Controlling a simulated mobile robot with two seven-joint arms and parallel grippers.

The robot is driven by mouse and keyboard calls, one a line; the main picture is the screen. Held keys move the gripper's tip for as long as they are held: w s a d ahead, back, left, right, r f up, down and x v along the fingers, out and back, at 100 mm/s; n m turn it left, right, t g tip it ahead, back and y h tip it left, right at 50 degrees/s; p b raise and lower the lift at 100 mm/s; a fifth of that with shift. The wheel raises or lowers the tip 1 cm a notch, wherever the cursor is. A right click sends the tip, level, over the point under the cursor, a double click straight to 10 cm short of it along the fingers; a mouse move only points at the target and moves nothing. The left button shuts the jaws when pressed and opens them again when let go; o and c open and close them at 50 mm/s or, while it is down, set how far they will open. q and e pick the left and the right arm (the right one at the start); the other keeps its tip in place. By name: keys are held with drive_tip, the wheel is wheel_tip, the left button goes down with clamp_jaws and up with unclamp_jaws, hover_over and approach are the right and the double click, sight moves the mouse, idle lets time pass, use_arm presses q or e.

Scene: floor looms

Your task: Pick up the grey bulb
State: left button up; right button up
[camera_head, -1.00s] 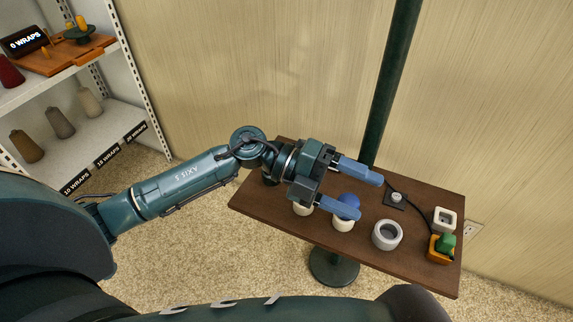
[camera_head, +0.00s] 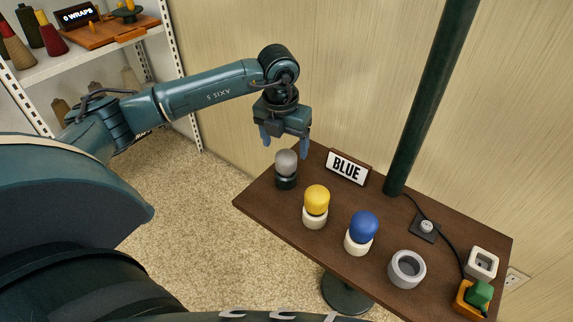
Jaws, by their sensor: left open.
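The grey bulb (camera_head: 286,162) sits upright in a dark base at the left end of the brown table. My left gripper (camera_head: 285,146) points down with its blue fingers apart. In the picture it is just above and around the top of the bulb; the exact height and gap cannot be told. Nothing shows between its fingers except the view toward the bulb and table. My right gripper is not in view.
On the table (camera_head: 275,215) stand a yellow bulb (camera_head: 316,199) and a blue bulb (camera_head: 363,225) in white bases, a grey ring (camera_head: 407,270) and a BLUE sign (camera_head: 346,168). A dark green pole (camera_head: 430,100) rises behind. A shelf (camera_head: 90,55) stands left.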

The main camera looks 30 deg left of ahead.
sight(286, 153)
use_arm(q)
drive_tip(key=shift+w+f, duration=0.2)
drive_tip(key=shift+f, duration=1.35)
drive_tip(key=shift+w+f, duration=0.2)
drive_tip(key=shift+f, duration=1.35)
drive_tip(key=shift+c, duration=0.4)
drive_tip(key=shift+c, duration=0.7)
drive_tip(key=shift+r, duration=0.1)
drive_tip(key=c, duration=0.8)
drive_tip(key=shift+c, duration=0.2)
